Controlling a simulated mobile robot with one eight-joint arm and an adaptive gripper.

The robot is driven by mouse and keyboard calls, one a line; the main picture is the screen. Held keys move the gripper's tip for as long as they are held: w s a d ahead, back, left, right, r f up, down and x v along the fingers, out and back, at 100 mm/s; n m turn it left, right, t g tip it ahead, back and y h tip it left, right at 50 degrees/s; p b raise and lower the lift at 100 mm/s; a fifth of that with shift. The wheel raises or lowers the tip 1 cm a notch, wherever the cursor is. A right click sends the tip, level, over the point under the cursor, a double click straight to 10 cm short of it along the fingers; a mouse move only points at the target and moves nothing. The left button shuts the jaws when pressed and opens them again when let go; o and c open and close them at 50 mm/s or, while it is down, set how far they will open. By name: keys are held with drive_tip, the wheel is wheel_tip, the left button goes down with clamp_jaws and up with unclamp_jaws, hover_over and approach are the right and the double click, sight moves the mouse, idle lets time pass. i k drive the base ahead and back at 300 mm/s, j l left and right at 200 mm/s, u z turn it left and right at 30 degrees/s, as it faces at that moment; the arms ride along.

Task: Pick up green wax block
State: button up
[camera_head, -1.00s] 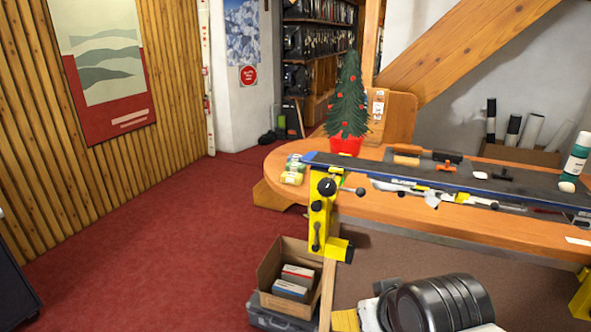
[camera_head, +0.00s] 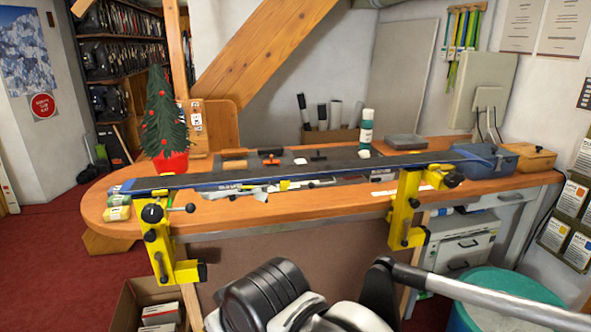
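Small wax blocks lie stacked or close together at the left end of the wooden bench, beside the ski's blue tip. Dark and silver parts of my own arm show at the bottom, well apart from the blocks. My gripper's fingers do not show.
A long ski (camera_head: 300,172) lies across yellow vises (camera_head: 405,210) along the bench front (camera_head: 290,207). A small decorated tree in a red pot (camera_head: 170,162) stands behind the blocks. A cardboard box (camera_head: 125,305) is on the floor. The red floor (camera_head: 50,260) at left is clear.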

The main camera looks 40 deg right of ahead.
sight(117, 201)
drive_tip(key=i+j+z, duration=0.5)
drive_tip(key=j, duration=0.15)
drive_tip(key=i+j+z, duration=0.2)
drive_tip(key=j, duration=0.2)
drive_tip(key=i+j+z, duration=0.1)
drive_tip(key=j+z, duration=0.15)
drive_tip(key=j, duration=0.15)
drive_tip(key=i+j+z, duration=0.25)
drive_tip(key=j+z, duration=0.15)
drive_tip(key=j, duration=0.2)
drive_tip(key=i+j+z, duration=0.2)
drive_tip(key=j+z, duration=0.2)
drive_tip(key=j, duration=0.25)
drive_tip(key=j+z, duration=0.4)
drive_tip(key=j, duration=0.3)
drive_tip(key=j+z, duration=0.45)
drive_tip(key=j, duration=0.3)
